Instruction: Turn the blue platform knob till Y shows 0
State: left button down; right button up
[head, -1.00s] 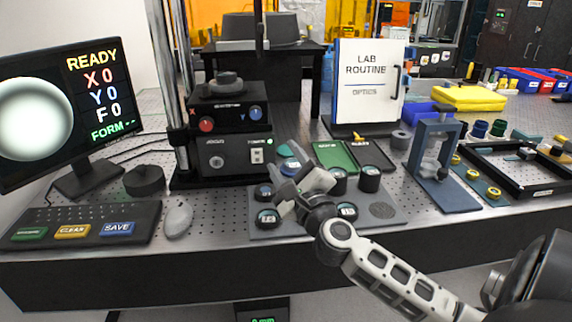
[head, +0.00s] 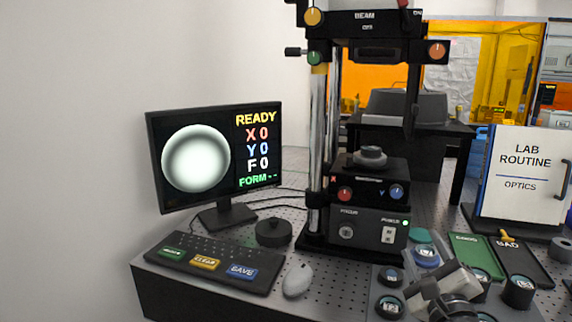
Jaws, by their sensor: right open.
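The blue platform knob (head: 397,192) sits on the right of the black platform block's front face, beside a small Y mark. The monitor (head: 215,155) shows READY, X 0, Y 0 and F 0, with FORM dashes below and a round pale image at left. My right gripper (head: 425,283) is open at the lower right, over the tray of round parts. It is below and to the right of the blue knob, apart from it. My left gripper is out of view.
A red knob (head: 345,193) is on the same block, left of the blue one. A keyboard (head: 208,258) and a mouse (head: 297,280) lie at the front left. Round parts, a green GOOD tray (head: 474,250) and a dark BAD tray (head: 527,262) crowd the right.

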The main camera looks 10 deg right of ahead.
dwell(0.8)
jog(key=s+a+f+n+g+y, duration=0.2)
jog(key=s+a+f+n+y, duration=0.25)
jog(key=a+f+n, duration=0.45)
jog(key=s+a+f+n+g+y, duration=0.2)
jog(key=s+a+f+n+y, duration=0.25)
jog(key=a+f+n, duration=0.55)
jog(key=s+a+f+n+g+h, duration=0.1)
jog(key=s+f+n+g, duration=0.5)
jog(key=s+f+n, duration=0.4)
jog(key=shift+a+f+n, duration=0.2)
jog(key=shift+f+n, duration=0.6)
jog(key=shift+n, duration=0.1)
